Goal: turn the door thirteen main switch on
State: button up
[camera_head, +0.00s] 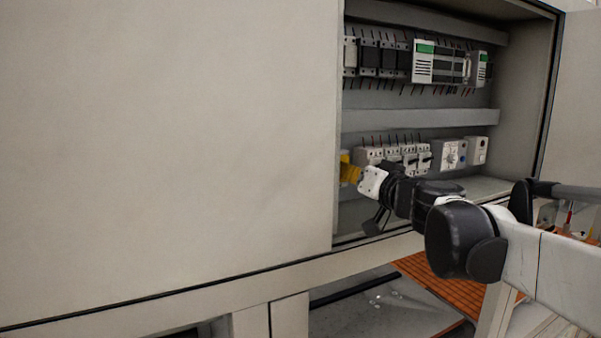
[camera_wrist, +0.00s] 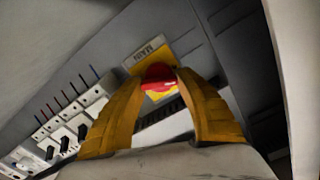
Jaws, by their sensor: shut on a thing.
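The main switch has a red rotary knob (camera_wrist: 158,74) on a yellow plate, with a yellow label plate marked MAIN (camera_wrist: 148,53) beside it. My gripper (camera_wrist: 160,82) has its yellow fingers closed on both sides of the red knob in the wrist view. In the head view my gripper (camera_head: 350,172) reaches into the open cabinet at the lower left of the lower device row, and the knob is hidden there. The knob's turned position cannot be told. No door number is readable.
A row of breakers (camera_head: 395,154) sits right beside my gripper, with dials and a socket further right. An upper rail holds relays and modules (camera_head: 435,62). A large cabinet panel (camera_head: 165,130) covers the left, close to my gripper. An orange grating (camera_head: 440,287) lies below.

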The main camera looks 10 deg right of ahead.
jog(key=m+b, duration=0.1)
jog(key=m, duration=0.5)
jog(key=shift+w+m, duration=0.1)
jog(key=shift+m, duration=0.2)
jog(key=m, duration=0.6)
jog(key=shift+d+f+m+b, duration=0.1)
jog(key=shift+m+b, duration=0.2)
jog(key=shift+b, duration=0.1)
jog(key=o, duration=1.1)
jog(key=shift+o, duration=0.5)
jog(key=shift+w+f, duration=0.1)
jog(key=v, duration=1.2)
